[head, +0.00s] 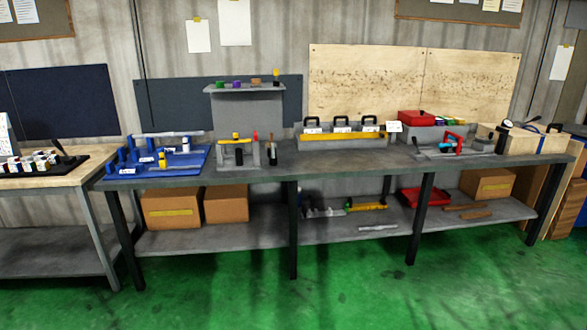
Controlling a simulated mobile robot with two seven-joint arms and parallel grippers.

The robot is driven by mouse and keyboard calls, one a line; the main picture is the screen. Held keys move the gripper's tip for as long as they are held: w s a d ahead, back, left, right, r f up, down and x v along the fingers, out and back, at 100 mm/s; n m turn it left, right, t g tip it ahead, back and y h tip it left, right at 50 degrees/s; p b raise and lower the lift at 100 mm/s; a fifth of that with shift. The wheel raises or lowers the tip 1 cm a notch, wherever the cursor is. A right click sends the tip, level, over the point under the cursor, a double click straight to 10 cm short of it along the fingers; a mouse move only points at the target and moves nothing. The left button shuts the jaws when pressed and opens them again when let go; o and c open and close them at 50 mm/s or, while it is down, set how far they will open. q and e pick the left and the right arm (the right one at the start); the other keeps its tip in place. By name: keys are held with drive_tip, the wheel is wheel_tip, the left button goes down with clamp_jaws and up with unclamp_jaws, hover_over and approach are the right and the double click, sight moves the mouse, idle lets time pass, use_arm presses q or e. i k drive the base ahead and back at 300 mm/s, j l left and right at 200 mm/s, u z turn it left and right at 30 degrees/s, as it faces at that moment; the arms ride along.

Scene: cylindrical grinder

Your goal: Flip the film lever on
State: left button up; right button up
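Neither of my grippers is in view. I cannot tell for sure which part is the film lever; nothing is readably labelled at this distance. A grey fixture (238,153) on the workbench carries a yellow piece (235,136), a small upright red part (256,135) and a dark upright piece (272,148) beside it. A blue fixture (150,158) with posts and a bar stands to its left. A grey and yellow unit (343,137) with three black handles stands to its right. A device with a red handle (453,142) is farther right.
The long dark workbench (340,160) has clear top between its fixtures. A grey shelf stand (246,88) rises behind. A red toolbox (422,118) sits at the back right. Cardboard boxes (172,208) fill the lower shelf's left. Green floor (330,290) in front is free.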

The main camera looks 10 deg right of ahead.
sight(413, 138)
drive_tip(key=i+z, duration=0.2)
drive_tip(key=i, duration=0.3)
drive_tip(key=i+j+z, duration=0.1)
drive_tip(key=i+z, duration=0.15)
drive_tip(key=i, duration=0.2)
drive_tip(key=i+j+z, duration=0.2)
drive_tip(key=i, duration=0.3)
drive_tip(key=i+j+z, duration=0.2)
drive_tip(key=i+z, duration=0.2)
drive_tip(key=i+j+z, duration=0.3)
drive_tip(key=i+z, duration=0.15)
